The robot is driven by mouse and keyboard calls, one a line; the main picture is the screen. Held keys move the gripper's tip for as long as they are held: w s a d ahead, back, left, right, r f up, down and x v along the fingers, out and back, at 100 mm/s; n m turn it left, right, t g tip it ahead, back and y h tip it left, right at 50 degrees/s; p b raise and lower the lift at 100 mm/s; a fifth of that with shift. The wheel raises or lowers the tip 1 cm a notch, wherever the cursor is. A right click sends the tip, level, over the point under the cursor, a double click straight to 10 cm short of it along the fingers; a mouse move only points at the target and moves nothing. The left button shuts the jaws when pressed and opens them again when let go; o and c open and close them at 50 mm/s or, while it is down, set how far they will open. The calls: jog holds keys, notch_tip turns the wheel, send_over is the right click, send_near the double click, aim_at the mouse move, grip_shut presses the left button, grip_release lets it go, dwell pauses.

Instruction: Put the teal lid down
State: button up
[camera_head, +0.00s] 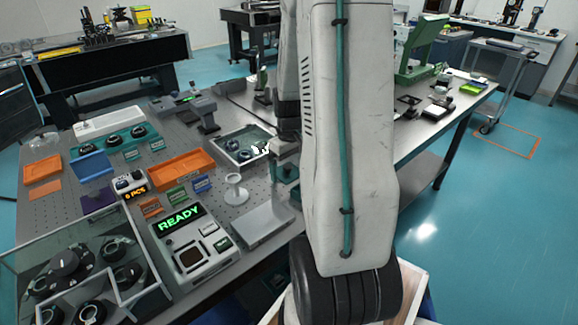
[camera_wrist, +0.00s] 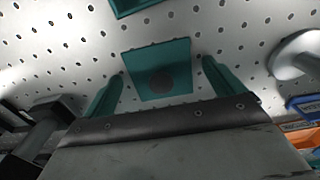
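In the wrist view, a teal square piece with a dark round spot, which looks like the teal lid (camera_wrist: 178,56), lies tilted in the picture between the two teal fingers of my gripper (camera_wrist: 162,70). The fingers stand wide apart, with a narrow gap at the left side of the lid and a clearer gap at the right. Whether the lid rests on the table is hard to tell. In the head view my gripper is low over the perforated table (camera_head: 222,178), mostly hidden behind my arm. A teal part (camera_head: 287,190) shows there; I cannot tell whether it is the lid.
A clear-walled tray (camera_head: 228,158) stands just left of my gripper. A white round stand (camera_head: 235,192) and a grey flat box (camera_head: 263,224) are close by. The READY device (camera_head: 190,245), an orange tray (camera_head: 180,168) and a clear divided bin (camera_head: 140,290) are further left.

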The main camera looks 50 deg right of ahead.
aim_at(289, 168)
jog(key=shift+r, duration=0.1)
notch_tip(289, 168, up, 12)
jog(key=a+r, duration=0.4)
jog(key=a, duration=0.4)
jog(key=s+a+r+n, duration=0.1)
jog(key=s+a, duration=0.3)
jog(key=a, duration=0.3)
jog(key=s+a+r+n, duration=0.1)
jog(key=s+a, duration=0.3)
jog(key=a, duration=0.4)
jog(key=s+a+r+t, duration=0.1)
jog(key=s+a+r, duration=0.2)
jog(key=a, duration=0.4)
jog(key=shift+s+a+r+n, duration=0.15)
jog(key=shift+s+r+n, duration=0.2)
jog(key=shift+s, duration=0.35)
jog(key=shift+f, duration=0.1)
